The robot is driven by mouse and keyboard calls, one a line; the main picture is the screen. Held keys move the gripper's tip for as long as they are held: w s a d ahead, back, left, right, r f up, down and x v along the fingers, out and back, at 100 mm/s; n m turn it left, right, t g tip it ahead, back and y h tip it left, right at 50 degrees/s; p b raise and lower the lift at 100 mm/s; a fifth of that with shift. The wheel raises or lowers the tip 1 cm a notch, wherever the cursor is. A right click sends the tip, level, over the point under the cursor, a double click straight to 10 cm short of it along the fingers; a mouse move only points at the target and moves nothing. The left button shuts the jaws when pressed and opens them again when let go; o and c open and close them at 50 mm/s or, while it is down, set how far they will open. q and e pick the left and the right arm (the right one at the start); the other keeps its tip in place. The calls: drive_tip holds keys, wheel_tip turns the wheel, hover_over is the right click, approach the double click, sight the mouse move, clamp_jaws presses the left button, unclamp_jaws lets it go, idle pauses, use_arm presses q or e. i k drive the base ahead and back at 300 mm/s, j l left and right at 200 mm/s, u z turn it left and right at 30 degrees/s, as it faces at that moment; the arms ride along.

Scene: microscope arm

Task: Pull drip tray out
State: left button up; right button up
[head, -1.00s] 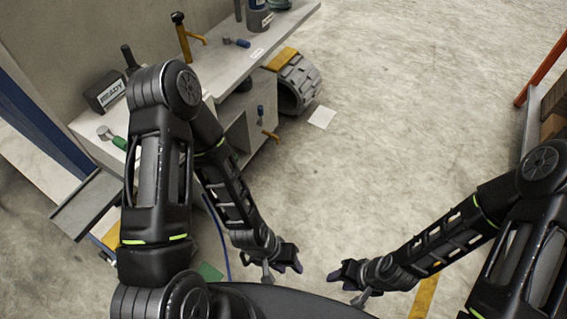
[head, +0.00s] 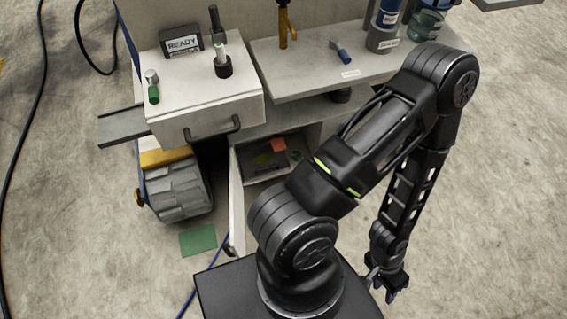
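A dark shallow tray (head: 268,166) lies inside the open lower compartment under the workbench, with orange and green pieces in or by it. A flat grey plate (head: 122,127) sticks out from the left side of the white drawer box. I cannot tell for sure which of these is the drip tray. My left gripper (head: 388,290) hangs low at the right, over the floor, far from both. Its fingers look apart and nothing shows between them. My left arm stands in front of the bench's right part and hides some of it. My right gripper is out of view.
The white drawer box (head: 208,115) has a dark handle (head: 212,130). An open white door (head: 237,200) stands below it. A grey case (head: 178,188) and a green sheet (head: 198,239) are on the floor. Bottles (head: 384,27) stand on the bench. The floor at right is clear.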

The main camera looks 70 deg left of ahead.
sight(259, 161)
drive_tip(key=i+u, duration=0.3)
drive_tip(key=u, duration=0.15)
drive_tip(key=i+l+u, duration=0.15)
drive_tip(key=i+u, duration=0.15)
drive_tip(key=u, duration=0.15)
drive_tip(key=i+l+u, duration=0.25)
drive_tip(key=u, duration=0.2)
drive_tip(key=i+l+u, duration=0.15)
drive_tip(key=u, duration=0.3)
drive_tip(key=i+l+u, duration=0.2)
drive_tip(key=u, duration=0.3)
drive_tip(key=i+l+u, duration=0.15)
drive_tip(key=l+u, duration=0.15)
drive_tip(key=u, duration=0.15)
drive_tip(key=i+l+u, duration=0.1)
drive_tip(key=l+u, duration=0.2)
drive_tip(key=u, duration=0.15)
drive_tip(key=l+u, duration=0.45)
drive_tip(key=i+j, duration=0.05)
drive_tip(key=j, duration=0.05)
